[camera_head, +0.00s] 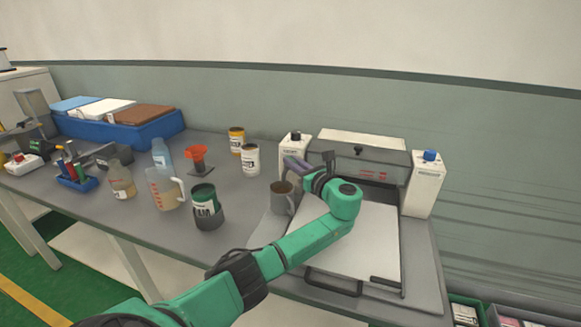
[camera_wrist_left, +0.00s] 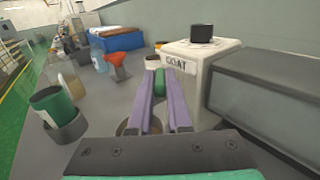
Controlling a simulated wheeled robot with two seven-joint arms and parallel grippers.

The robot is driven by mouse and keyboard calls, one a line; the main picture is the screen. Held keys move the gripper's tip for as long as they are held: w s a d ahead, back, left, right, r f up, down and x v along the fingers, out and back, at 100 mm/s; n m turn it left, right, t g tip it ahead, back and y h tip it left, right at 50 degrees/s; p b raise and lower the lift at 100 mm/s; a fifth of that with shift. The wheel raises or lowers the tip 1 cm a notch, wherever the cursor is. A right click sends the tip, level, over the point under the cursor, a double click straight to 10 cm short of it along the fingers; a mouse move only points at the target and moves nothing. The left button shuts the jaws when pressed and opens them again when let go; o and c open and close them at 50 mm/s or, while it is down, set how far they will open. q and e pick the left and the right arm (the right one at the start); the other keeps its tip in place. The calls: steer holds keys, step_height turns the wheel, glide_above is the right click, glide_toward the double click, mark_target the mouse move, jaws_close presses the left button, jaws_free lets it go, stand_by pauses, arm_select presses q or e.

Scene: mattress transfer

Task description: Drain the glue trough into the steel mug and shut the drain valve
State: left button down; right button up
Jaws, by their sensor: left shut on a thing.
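The steel mug (camera_head: 281,199) stands upright at the left side of the white coating machine (camera_head: 361,143). In the left wrist view only part of the mug's rim (camera_wrist_left: 123,127) shows, below my fingers. My left gripper (camera_head: 292,164) is over the mug, beside the machine's left end block. Its purple fingers, also in the left wrist view (camera_wrist_left: 161,66), are shut on a small green piece (camera_wrist_left: 159,86), which looks like the drain valve's handle. The valve body and trough inside are hidden, so I cannot tell the glue level or the valve's position. My right gripper is not in view.
A dark green can in a holder (camera_head: 207,205), a measuring jug (camera_head: 165,188) and an orange funnel (camera_head: 198,160) stand left of the mug. Two jars (camera_head: 250,159) are behind. A blue bin (camera_head: 120,128) is at the back left. My left arm crosses the machine's front.

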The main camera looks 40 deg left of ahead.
arm_select(q)
steer(key=n+g+b, duration=0.1)
steer(key=g+b, duration=0.1)
steer(key=n+g+b, duration=0.2)
steer(key=shift+w+g+y, duration=0.3)
steer(key=shift+w+y, duration=0.1)
steer(key=c, duration=0.9)
jaws_free()
steer(key=shift+o, duration=0.2)
steer(key=d+b, duration=0.3)
steer(key=d, duration=1.1)
steer(key=shift+s+d+b, duration=0.3)
steer(key=shift+s, duration=0.05)
